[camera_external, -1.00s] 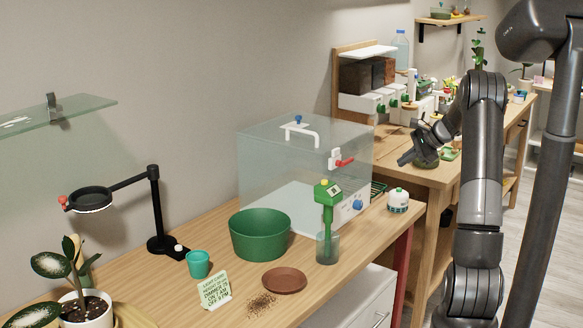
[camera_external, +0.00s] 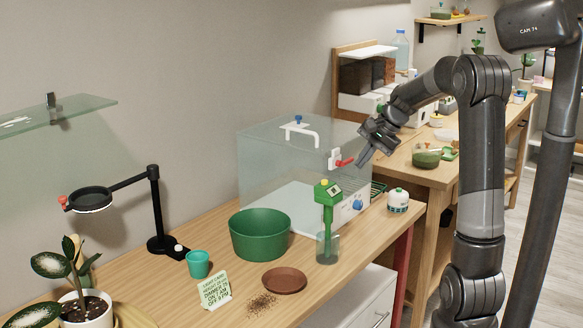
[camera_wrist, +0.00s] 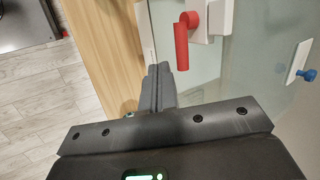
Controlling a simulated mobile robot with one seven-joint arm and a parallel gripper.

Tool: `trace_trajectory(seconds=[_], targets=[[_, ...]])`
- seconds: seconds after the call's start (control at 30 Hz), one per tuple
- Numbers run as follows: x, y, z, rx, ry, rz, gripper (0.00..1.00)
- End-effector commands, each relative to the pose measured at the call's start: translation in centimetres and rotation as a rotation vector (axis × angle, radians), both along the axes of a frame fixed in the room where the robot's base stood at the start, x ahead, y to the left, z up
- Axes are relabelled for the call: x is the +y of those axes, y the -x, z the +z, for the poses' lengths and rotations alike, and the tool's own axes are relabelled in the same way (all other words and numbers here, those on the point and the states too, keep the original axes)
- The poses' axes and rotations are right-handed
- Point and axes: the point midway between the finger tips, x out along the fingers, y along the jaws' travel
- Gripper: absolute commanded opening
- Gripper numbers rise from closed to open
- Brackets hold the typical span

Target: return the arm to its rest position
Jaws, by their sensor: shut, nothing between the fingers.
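My gripper (camera_external: 360,163) is in the air at the right end of the clear box (camera_external: 270,165), close to the box's red latch handle (camera_external: 345,162). Its fingers are shut with nothing between them and point down and to the left. In the wrist view, my gripper (camera_wrist: 158,72) shows as two grey fingers pressed together, with the red latch handle (camera_wrist: 181,45) just right of their tips. I cannot tell whether the fingers touch the handle. My arm is bent at the elbow, raised above the right bench.
A green meter (camera_external: 328,200) stands in a glass beside a green pot (camera_external: 260,236). A small white-and-green jar (camera_external: 398,201) stands near the bench's right end. A green-filled bowl (camera_external: 427,155) is on the right bench (camera_external: 440,175).

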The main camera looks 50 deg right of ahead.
Motion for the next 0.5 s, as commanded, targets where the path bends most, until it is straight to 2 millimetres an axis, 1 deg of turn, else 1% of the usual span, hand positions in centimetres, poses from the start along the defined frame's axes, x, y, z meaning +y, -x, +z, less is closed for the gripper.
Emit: trace_trajectory(seconds=[0.03,0.17,0.2,0.27,0.3,0.4,0.5], targets=[[2.3,0.2,0.7,0.003,0.037,0.058,0.0],[7.3,1.3,2.0,0.007,0.131,0.2,0.0],[8.9,1.9,2.3,0.008,0.163,0.249,0.0],[11.3,2.8,2.8,0.006,0.214,0.324,0.0],[12.9,3.5,3.1,0.005,0.249,0.378,0.0],[16.7,5.6,3.7,-0.002,0.338,0.51,0.0],[19.9,8.0,3.9,-0.016,0.428,0.639,0.0]])
